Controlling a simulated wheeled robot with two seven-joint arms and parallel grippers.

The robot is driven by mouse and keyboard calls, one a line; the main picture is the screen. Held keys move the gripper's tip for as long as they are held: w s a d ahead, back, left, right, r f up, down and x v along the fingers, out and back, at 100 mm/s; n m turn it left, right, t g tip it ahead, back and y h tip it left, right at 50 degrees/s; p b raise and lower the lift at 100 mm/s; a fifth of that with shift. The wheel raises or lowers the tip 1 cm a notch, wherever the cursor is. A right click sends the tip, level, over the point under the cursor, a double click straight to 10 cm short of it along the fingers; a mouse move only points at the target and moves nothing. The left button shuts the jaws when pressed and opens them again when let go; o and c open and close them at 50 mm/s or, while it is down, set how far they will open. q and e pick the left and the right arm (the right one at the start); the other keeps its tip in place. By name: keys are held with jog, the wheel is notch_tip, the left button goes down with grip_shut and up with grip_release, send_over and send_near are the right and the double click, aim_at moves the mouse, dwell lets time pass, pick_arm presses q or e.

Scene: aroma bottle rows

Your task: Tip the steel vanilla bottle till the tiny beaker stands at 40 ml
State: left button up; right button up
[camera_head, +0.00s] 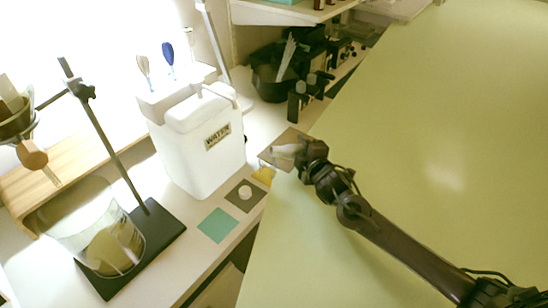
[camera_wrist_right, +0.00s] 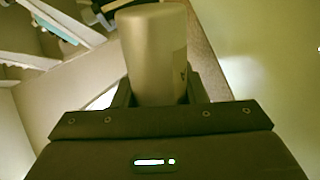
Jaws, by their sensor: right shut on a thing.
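My right gripper (camera_head: 300,154) is shut on the steel bottle (camera_head: 283,150), which lies tipped well over, its far end pointing left. The bottle fills the space between the fingers in the right wrist view (camera_wrist_right: 158,55); only part of a dark label marking shows. The tiny beaker (camera_head: 263,176) stands just below the bottle's left end at the counter's edge. It holds yellow liquid; its scale marks are too small to read. Whether liquid is running from the bottle cannot be told. My left gripper is not in view.
A white WATER container (camera_head: 203,150) stands left of the beaker. A small white cap (camera_head: 245,192) lies on a grey mat, with a teal mat (camera_head: 217,225) nearer. A large glass vessel (camera_head: 112,245) stands at the left on a dark stand base (camera_head: 165,228).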

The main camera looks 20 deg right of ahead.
jog(key=shift+r, duration=0.15)
dwell(0.5)
jog(key=shift+a+r+p, duration=0.1)
jog(key=shift+r+p, duration=0.05)
jog(key=shift+p, duration=0.3)
dwell(0.6)
jog(key=shift+r+n+p, duration=0.3)
jog(key=shift+n+p, duration=0.2)
jog(key=shift+p, duration=0.2)
dwell(1.4)
jog(key=shift+f, duration=0.15)
jog(key=shift+f+m, duration=0.85)
jog(key=shift+m, duration=0.35)
